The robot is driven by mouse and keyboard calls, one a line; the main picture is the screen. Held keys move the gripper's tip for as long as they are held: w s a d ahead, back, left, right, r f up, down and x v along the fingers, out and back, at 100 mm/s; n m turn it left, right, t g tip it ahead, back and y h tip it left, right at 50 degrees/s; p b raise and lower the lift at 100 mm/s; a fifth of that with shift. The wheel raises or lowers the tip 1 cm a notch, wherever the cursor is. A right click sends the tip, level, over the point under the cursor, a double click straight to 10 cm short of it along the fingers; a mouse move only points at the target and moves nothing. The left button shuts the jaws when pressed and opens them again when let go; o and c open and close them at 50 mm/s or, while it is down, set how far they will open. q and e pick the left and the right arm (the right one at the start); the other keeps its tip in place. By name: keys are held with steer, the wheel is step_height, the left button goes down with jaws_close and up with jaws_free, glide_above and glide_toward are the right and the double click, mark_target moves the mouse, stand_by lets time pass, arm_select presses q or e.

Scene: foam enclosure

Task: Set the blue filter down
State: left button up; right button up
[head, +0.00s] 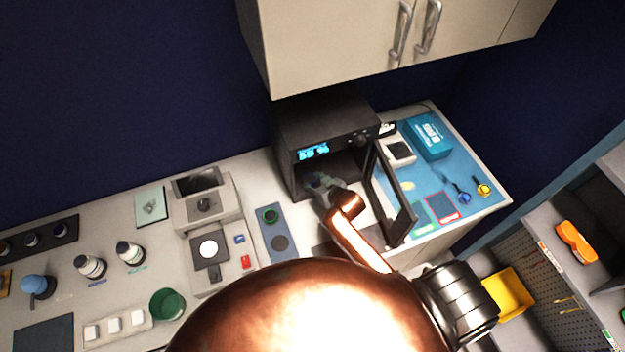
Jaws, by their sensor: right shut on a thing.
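My right gripper (322,187) reaches to the mouth of the dark box-shaped device (310,130) with a lit blue display. It is shut on a small blue thing (325,180), which looks like the blue filter; the fingers hide much of it. I cannot tell whether it touches the device's floor. Another small round blue piece (464,198) lies on the blue mat (450,168) at the right, beside a yellow one (484,190). My left gripper is not in view.
The device's framed door (390,195) stands open to the right of my right gripper. A microscope-like grey instrument (208,200) stands further left. Cabinets (370,40) hang above.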

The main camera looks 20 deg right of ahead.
steer(key=o, duration=1.2)
steer(key=shift+o, duration=0.2)
steer(key=shift+s+r, duration=0.15)
steer(key=v, duration=1.1)
steer(key=shift+s+r+b, duration=0.25)
steer(key=shift+s+b, duration=0.05)
steer(key=shift+b, duration=0.1)
